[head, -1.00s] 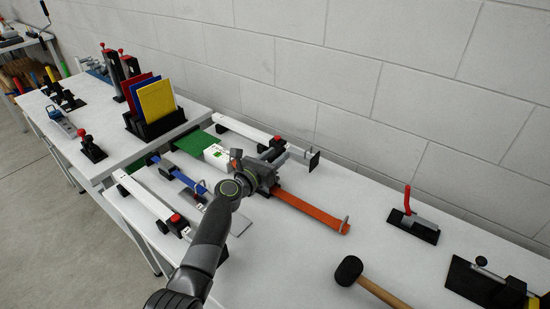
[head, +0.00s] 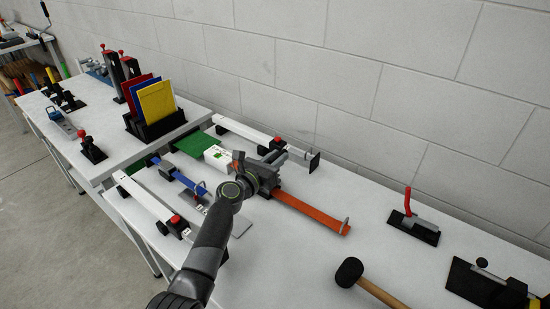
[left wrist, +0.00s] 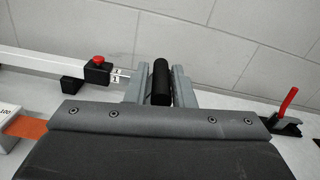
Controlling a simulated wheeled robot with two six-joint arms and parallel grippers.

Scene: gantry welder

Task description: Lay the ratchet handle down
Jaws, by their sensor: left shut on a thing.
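My left gripper (left wrist: 160,88) is shut on the black cylindrical grip of the ratchet handle (left wrist: 161,80). The grip stands upright in the left wrist view between the two grey fingers. In the head view my left gripper (head: 273,160) is over the far end of an orange strap (head: 312,213), and my wrist hides most of the ratchet there. The strap runs flat toward the lower right and ends at a small metal hook. I cannot tell whether the handle touches the table. My right gripper is in neither current view.
Long white clamp bars (head: 240,129) lie behind and to the left (head: 143,195). A white box (head: 218,156) is close to my wrist. A mallet (head: 349,271) and a red-handled clamp (head: 415,225) are to the right. The table between strap and mallet is clear.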

